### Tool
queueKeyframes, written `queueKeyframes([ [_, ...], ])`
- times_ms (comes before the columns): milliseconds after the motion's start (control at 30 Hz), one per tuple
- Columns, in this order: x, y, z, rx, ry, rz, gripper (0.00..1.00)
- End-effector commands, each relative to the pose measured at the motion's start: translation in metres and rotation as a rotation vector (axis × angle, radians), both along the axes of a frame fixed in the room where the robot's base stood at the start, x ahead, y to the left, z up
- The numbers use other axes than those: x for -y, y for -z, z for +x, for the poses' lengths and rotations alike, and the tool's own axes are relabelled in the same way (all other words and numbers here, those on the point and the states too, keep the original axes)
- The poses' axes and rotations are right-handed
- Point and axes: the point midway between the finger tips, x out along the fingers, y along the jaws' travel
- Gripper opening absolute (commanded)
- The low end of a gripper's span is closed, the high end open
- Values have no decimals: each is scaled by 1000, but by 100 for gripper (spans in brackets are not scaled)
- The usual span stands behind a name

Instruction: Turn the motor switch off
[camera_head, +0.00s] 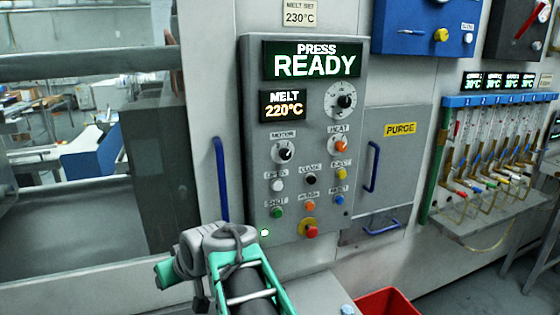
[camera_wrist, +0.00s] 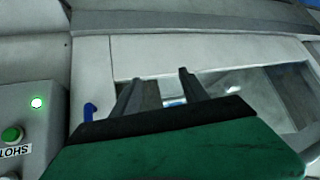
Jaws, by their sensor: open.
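The motor switch (camera_head: 285,152) is a black rotary knob with a white pointer mark, under a small label at the left of the grey control panel (camera_head: 253,130). In the head view my arm's end is low, below and left of the panel, clear of the switch; the fingers are not clearly visible there. The wrist view does not show the switch, only a panel corner with the green SHOT button (camera_wrist: 12,134).
The panel also has an orange heat knob (camera_head: 341,147), several push buttons and a red emergency button (camera_head: 310,231). A blue handle (camera_head: 221,180) stands left of the panel, another (camera_head: 373,166) right of it. A red bin (camera_head: 385,302) is at the bottom.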

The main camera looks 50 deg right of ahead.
Motion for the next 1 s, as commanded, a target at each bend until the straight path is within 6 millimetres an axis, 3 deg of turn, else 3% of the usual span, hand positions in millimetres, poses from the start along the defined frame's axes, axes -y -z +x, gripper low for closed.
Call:
queueKeyframes([
  [33,48,-15,8,96,71,-5,52],
  [100,108,-47,12,242,143,-27,52],
  [200,193,-95,-8,446,246,-81,52],
  [300,259,-138,-48,614,333,-147,52],
  [400,297,-170,-87,728,387,-203,52],
  [500,313,-187,-108,785,412,-234,52],
  [567,317,-191,-109,796,413,-238,52],
  [1000,350,-191,-47,795,413,-237,52],
])
